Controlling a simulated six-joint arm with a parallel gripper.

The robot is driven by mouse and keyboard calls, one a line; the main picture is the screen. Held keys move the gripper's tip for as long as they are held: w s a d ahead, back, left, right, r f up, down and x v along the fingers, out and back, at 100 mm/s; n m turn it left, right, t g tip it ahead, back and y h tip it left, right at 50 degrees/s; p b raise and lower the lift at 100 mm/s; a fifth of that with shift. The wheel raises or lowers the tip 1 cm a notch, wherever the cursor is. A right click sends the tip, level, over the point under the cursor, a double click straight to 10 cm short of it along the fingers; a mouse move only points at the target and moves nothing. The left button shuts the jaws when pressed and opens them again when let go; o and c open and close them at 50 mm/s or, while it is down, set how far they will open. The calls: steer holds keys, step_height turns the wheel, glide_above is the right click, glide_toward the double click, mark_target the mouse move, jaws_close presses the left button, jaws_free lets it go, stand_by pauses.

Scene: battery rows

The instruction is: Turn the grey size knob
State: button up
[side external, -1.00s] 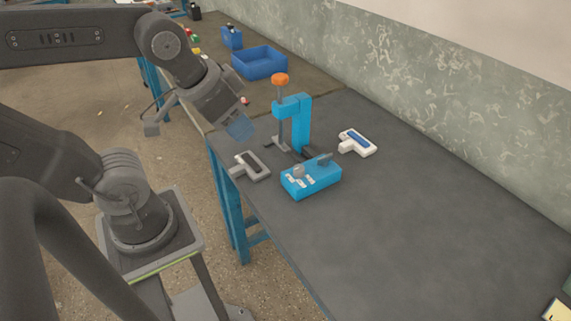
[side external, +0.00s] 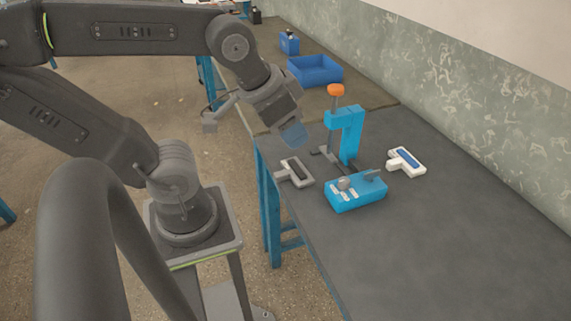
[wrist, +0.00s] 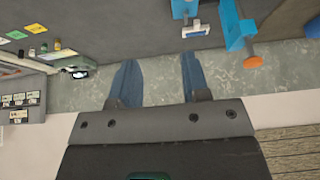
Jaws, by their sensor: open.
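A light grey round knob (side external: 343,184), probably the size knob, sits on the top left part of a blue box (side external: 358,199) with several pale labels. A grey lever (side external: 372,174) rises at the box's right end. My gripper (side external: 293,135) is in the air, up and left of the box and apart from it. In the wrist view its two blue fingers (wrist: 160,80) are spread with nothing between them. The knob cannot be made out in the wrist view.
A blue press (side external: 350,130) with an orange top (side external: 336,90) stands behind the box. A grey-framed piece (side external: 294,172) lies left, a white one (side external: 406,161) right. A blue bin (side external: 315,69) stands farther back. The right front of the table (side external: 440,250) is clear.

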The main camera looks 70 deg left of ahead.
steer(key=shift+o, duration=1)
steer(key=shift+w, duration=0.1)
steer(key=shift+o, duration=0.5)
steer(key=shift+w+a, duration=0.15)
steer(key=shift+w, duration=0.25)
steer(key=n+g, duration=0.5)
steer(key=g, duration=0.1)
glide_above(345, 180)
step_height(345, 180, down, 12)
step_height(345, 180, down, 13)
steer(key=shift+c, duration=0.3)
steer(key=c, duration=0.9)
